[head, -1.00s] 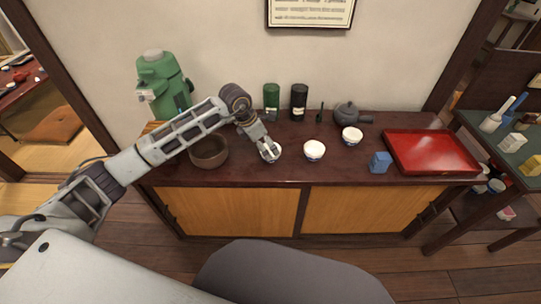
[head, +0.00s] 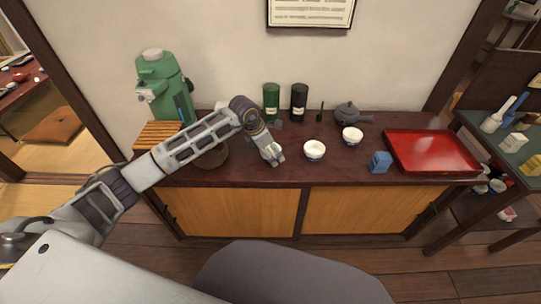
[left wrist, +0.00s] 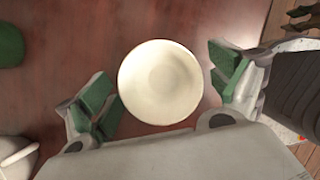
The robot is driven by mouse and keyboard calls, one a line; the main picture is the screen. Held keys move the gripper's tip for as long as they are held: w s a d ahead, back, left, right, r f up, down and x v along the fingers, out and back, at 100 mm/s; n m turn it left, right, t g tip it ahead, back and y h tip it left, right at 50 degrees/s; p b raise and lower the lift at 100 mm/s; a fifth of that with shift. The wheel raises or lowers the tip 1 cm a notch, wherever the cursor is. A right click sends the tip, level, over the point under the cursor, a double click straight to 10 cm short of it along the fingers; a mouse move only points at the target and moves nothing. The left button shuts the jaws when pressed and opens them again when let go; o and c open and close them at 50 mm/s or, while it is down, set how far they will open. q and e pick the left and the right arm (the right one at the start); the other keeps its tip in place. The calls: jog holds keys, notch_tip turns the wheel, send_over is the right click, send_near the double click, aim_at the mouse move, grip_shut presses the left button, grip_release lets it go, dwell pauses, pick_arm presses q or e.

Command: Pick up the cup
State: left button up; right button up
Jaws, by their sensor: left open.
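A white cup (left wrist: 160,82) is seen from above in the left wrist view, between the green-padded fingers of my open left gripper (left wrist: 162,84). The left finger pad looks very close to its rim; a small gap shows at the right pad. In the head view my left gripper (head: 273,154) points down at the counter and hides this cup almost wholly. Two more white cups with blue bases stand to its right, a nearer one (head: 315,150) and a farther one (head: 352,136). My right gripper is not in view.
The dark wooden counter (head: 250,178) also holds a green machine (head: 165,85), a brown bowl (head: 212,158) partly behind my arm, two canisters (head: 299,100), a grey teapot (head: 348,113), a blue box (head: 380,162) and a red tray (head: 432,152).

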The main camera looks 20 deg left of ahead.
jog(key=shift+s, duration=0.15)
pick_arm(q)
jog(key=shift+c, duration=0.3)
jog(key=c, duration=1.1)
jog(key=shift+r, duration=0.1)
jog(key=shift+r, duration=0.85)
notch_tip(320, 180, up, 8)
jog(key=shift+r+p, duration=0.1)
jog(key=shift+p, duration=0.35)
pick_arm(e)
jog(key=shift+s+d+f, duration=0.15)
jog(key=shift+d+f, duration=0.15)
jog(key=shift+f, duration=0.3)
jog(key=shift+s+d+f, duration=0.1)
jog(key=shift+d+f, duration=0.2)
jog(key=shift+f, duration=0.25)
